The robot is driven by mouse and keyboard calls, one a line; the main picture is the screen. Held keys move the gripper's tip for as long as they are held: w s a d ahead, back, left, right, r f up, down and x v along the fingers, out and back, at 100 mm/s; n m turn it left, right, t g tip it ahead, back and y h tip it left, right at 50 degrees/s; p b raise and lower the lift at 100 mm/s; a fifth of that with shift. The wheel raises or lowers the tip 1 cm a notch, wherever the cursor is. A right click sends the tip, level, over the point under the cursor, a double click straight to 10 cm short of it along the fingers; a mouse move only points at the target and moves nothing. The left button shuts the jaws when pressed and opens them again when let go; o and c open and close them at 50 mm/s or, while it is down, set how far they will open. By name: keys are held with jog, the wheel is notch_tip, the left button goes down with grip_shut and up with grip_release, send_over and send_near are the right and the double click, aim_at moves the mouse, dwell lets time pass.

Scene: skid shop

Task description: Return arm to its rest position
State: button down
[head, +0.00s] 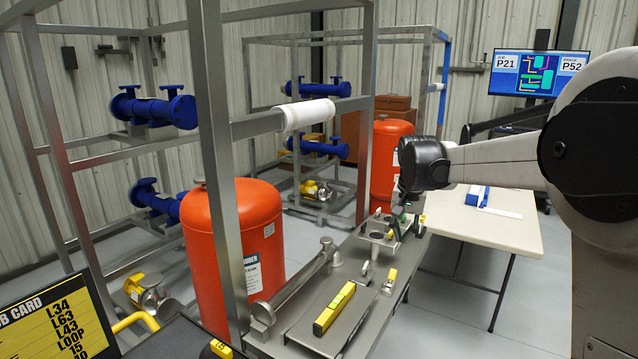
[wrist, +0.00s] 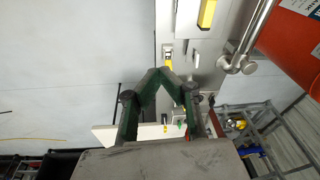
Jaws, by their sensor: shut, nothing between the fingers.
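My arm reaches in from the right in the head view. My gripper (head: 397,222) points down over the far end of the metal bench, close to the holder plate with round holes; whether it touches anything there I cannot tell. In the wrist view my gripper (wrist: 163,75) shows two dark green fingers that meet at their tips, with nothing held between them.
The metal bench (head: 310,310) carries a yellow level (head: 334,308) and a pipe spool (head: 295,285). A steel frame (head: 212,150) and orange tanks (head: 232,245) stand left. A pale table (head: 490,225) lies behind my arm. Grey floor (head: 450,310) is clear at front right.

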jog(key=s+a+r+n+t, duration=0.1)
jog(key=s+r, duration=0.2)
jog(key=s, duration=0.8)
jog(key=s+r+n+t, duration=0.1)
jog(key=s+r+t, duration=0.15)
jog(key=s, duration=0.75)
jog(key=s+f+n, duration=0.1)
jog(key=s+f, duration=0.2)
jog(key=s, duration=0.5)
jog(key=s+f+n+t, duration=0.1)
jog(key=s+f, duration=0.2)
jog(key=s, duration=0.6)
jog(key=shift+s+a+f, duration=0.3)
jog(key=shift+a, duration=0.05)
jog(key=shift+t, duration=0.25)
